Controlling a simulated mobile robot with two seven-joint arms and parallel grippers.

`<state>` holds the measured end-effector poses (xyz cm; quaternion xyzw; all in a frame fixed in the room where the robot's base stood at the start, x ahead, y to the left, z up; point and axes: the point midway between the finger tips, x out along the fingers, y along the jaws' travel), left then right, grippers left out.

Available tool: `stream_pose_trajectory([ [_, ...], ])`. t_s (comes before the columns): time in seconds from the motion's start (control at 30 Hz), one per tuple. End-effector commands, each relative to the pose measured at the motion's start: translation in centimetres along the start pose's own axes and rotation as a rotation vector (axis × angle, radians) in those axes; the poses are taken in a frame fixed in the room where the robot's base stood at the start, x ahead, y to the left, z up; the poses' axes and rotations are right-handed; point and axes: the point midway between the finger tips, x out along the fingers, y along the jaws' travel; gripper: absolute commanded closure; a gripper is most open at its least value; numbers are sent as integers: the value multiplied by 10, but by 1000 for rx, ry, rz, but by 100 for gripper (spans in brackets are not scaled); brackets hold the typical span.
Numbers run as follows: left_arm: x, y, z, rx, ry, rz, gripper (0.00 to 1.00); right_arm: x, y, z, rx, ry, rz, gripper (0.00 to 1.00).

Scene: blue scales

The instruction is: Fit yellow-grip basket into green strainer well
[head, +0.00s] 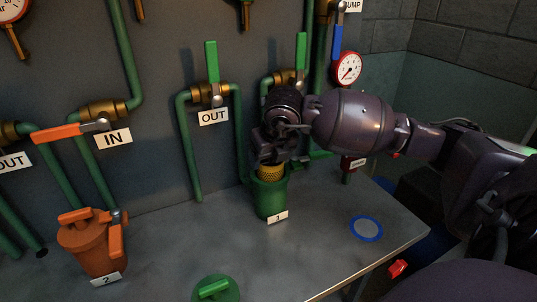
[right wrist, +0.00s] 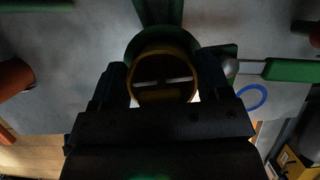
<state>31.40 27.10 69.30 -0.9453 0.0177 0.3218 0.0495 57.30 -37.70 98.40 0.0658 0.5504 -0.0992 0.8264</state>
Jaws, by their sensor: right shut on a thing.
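The green strainer well (head: 270,197) stands upright on the grey table, with a label "1" on its front. The basket (head: 271,173), a yellow mesh cylinder, sits partly inside the well's mouth, its upper part still showing above the rim. My right gripper (head: 272,150) is directly above the well, pointing down and shut on the basket's top. In the right wrist view the basket (right wrist: 163,70) shows as a round yellow rim with a crossbar between the fingers, over the green well (right wrist: 150,36). How deep the basket's lower end reaches is hidden. My left gripper is not in view.
A green lid (head: 216,289) lies at the table's front. An orange strainer (head: 92,245) labelled "2" stands at left. A blue ring (head: 366,229) lies right of the well. Green pipes and valve handles (head: 211,75) rise close behind.

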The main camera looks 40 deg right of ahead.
Motion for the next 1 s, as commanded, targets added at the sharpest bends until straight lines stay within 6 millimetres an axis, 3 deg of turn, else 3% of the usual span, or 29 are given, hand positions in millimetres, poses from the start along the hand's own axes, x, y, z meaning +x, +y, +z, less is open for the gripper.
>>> stream_pose_trajectory([
  [0.87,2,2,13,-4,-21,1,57,17,0,-7,0,1,1,55],
  [0.9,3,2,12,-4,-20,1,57,17,0,-7,0,1,1,28],
  [1.0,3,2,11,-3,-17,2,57,17,0,-7,0,1,0,13],
])
